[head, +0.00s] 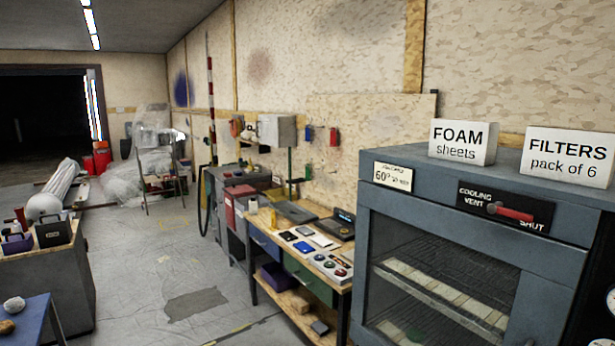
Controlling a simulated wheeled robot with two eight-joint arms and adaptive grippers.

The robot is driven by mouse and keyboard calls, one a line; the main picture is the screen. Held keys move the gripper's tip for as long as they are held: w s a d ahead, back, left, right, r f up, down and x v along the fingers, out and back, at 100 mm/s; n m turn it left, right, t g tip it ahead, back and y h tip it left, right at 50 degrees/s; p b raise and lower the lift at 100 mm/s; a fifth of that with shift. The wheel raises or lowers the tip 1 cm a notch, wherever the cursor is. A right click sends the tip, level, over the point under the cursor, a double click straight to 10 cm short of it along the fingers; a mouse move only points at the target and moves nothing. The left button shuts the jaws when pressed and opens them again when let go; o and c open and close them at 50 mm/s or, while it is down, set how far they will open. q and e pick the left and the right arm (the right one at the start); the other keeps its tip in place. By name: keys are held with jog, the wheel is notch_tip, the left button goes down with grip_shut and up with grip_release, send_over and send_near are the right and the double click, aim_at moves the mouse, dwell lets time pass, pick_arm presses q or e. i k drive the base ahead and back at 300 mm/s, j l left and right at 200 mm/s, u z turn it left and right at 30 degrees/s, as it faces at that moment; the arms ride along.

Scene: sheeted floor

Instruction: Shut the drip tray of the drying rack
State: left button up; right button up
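A blue-grey drying cabinet (377,222) stands at the right, close to me, and is probably the drying rack. Its front opening shows wire shelves (440,285), and a row of pale pieces (425,283) lies on one of them. The cabinet's lower part is cut off by the bottom of the picture. I cannot make out a drip tray. Neither of my grippers is in view.
Boxes marked FOAM (463,142) and FILTERS (570,157) stand on the cabinet. A workbench (272,248) with drawers and devices stands left of it. A blue table (30,318) is at lower left. The grey floor (150,270) between is mostly clear.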

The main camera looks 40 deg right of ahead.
aim_at(296, 213)
jog(key=i+l+z, duration=0.15)
jog(key=i+l, duration=0.3)
jog(key=i, duration=0.4)
jog(key=i+l+z, duration=0.1)
jog(key=i+l, duration=0.25)
jog(key=i, duration=0.5)
jog(key=i+l+z, duration=0.15)
jog(key=i, duration=0.75)
jog(key=i+l+z, duration=0.1)
jog(key=i+l, duration=0.2)
jog(key=i, duration=0.6)
jog(key=i+l+z, duration=0.15)
jog(key=i, duration=0.7)
